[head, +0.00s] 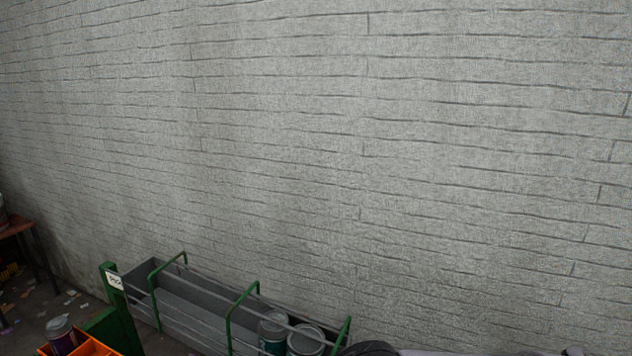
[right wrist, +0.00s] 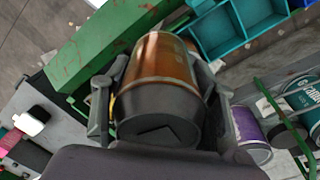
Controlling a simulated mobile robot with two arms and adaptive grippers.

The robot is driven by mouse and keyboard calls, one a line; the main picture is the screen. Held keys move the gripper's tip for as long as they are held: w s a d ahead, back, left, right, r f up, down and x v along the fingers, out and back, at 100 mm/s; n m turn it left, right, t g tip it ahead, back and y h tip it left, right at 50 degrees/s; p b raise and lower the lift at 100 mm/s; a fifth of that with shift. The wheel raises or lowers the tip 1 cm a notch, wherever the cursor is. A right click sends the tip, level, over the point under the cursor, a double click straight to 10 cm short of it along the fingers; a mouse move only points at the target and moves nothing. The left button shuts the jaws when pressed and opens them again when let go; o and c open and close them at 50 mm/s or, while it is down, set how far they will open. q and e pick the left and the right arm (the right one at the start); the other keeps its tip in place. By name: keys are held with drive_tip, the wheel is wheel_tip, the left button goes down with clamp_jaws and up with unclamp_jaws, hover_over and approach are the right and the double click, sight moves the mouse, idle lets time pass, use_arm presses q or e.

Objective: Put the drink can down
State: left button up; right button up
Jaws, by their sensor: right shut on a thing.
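The drink can (right wrist: 166,62), orange-brown with a dark grey end toward the camera, is between the fingers of my right gripper (right wrist: 165,78) in the right wrist view. The fingers press on both sides of it, and it is held tilted in the picture. What lies directly under the can is hidden. I cannot make out this can in the head view. My left gripper is not in view.
The right wrist view shows a green beam (right wrist: 95,45), a teal crate (right wrist: 225,40), a purple can (right wrist: 248,135) and a teal can (right wrist: 303,95). The head view shows a grey railed trough (head: 190,312) holding cans (head: 272,335), and an orange crate (head: 98,348) with a can (head: 60,335).

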drive_tip(key=w+d+f+n, duration=0.1)
drive_tip(key=w+d+n, duration=0.2)
drive_tip(key=d+n, duration=0.4)
drive_tip(key=w+d+f+n, duration=0.1)
drive_tip(key=w+d+n, duration=0.2)
drive_tip(key=d+n, duration=0.4)
drive_tip(key=shift+w, duration=0.3)
drive_tip(key=shift+a, duration=0.1)
